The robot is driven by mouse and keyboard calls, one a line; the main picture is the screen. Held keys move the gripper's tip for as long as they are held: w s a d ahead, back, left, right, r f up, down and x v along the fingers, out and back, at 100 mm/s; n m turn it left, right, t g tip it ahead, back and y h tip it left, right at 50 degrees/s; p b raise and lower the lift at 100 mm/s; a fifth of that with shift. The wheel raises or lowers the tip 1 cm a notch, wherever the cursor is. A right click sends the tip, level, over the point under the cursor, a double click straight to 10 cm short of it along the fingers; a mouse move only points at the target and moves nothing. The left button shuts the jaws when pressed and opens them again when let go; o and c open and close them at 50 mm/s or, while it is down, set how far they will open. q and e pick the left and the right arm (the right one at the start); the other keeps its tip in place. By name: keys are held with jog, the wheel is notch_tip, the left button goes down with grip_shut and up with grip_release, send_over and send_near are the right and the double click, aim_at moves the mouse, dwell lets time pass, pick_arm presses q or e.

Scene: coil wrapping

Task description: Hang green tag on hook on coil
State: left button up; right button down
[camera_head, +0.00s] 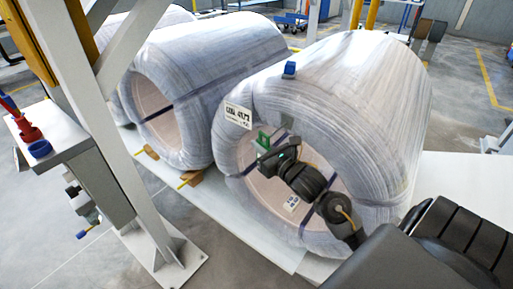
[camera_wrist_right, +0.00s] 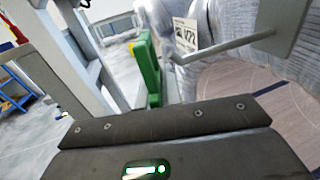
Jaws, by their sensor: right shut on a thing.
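The green tag (camera_head: 263,139) stands upright above my right gripper (camera_head: 268,160), at the front face of the nearer wrapped coil (camera_head: 365,90). My right gripper is shut on the tag. In the right wrist view the green tag (camera_wrist_right: 149,68) is seen nearly edge-on. The hook (camera_wrist_right: 225,46) is a bent metal rod from a grey plate (camera_wrist_right: 285,22) on the coil. Its tip lies just right of the tag; I cannot tell whether they touch. In the head view I cannot make out the hook clearly. My left gripper is not in view.
A white printed label (camera_head: 238,115) is on the coil's upper left face. A second wrapped coil (camera_head: 210,70) stands to the left. A grey steel post (camera_head: 115,140) and a small shelf with a red tool (camera_head: 27,130) stand at the left.

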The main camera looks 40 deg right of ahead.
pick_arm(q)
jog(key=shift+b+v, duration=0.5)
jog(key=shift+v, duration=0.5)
pick_arm(e)
jog(key=shift+w+d+f, duration=0.2)
jog(key=shift+d, duration=0.45)
jog(key=shift+w+d+f, duration=0.2)
jog(key=shift+d, duration=0.5)
jog(key=shift+w+d+f, duration=0.2)
jog(key=shift+d, duration=0.45)
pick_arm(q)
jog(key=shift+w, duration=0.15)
pick_arm(e)
jog(key=c, duration=1.5)
grip_release()
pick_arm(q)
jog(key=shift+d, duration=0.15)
